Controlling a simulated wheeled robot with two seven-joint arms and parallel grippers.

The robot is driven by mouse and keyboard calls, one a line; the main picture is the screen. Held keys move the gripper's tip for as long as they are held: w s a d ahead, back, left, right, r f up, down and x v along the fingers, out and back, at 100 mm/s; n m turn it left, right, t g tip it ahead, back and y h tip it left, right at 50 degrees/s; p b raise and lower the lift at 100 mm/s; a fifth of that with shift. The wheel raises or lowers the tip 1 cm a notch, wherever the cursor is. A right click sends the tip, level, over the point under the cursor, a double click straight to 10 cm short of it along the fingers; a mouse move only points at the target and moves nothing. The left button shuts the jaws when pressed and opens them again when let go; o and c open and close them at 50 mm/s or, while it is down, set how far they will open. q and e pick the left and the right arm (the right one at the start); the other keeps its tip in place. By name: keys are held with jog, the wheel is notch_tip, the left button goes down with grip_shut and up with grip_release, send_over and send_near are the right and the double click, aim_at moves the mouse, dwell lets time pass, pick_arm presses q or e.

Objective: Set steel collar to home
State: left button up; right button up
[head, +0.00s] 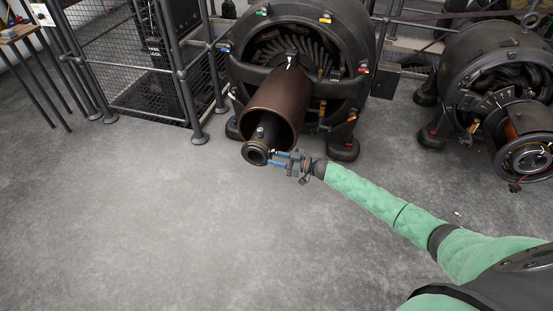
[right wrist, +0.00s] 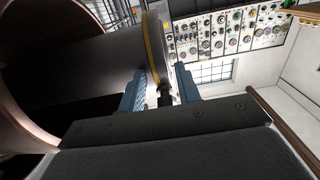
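A large dark dynamo stands at top centre in the head view, with a brown drum (head: 277,103) pointing towards me. A dark round collar (head: 249,154) sits on the shaft end in front of the drum. I take it for the steel collar. My right gripper (head: 275,158) is at the collar's right side. Its blue fingers (right wrist: 161,92) are apart, one on each side of a short dark peg, with gaps visible. My left gripper is out of view.
A second dynamo (head: 490,60) with a copper-toned shaft end stands at right. A mesh railing (head: 125,60) and a small wooden table (head: 15,33) are at left. The grey floor in front is clear. The right wrist view shows a gauge panel (right wrist: 215,35) far behind.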

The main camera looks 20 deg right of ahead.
grip_shut()
jog(key=w+d, duration=0.2)
jog(key=shift+w+r, duration=0.1)
jog(key=shift+w, duration=0.2)
jog(key=shift+o, duration=1.3)
grip_release()
jog(key=shift+a, duration=0.1)
jog(key=v, duration=0.7)
jog(key=shift+s+d, duration=0.2)
jog(key=shift+d, duration=0.1)
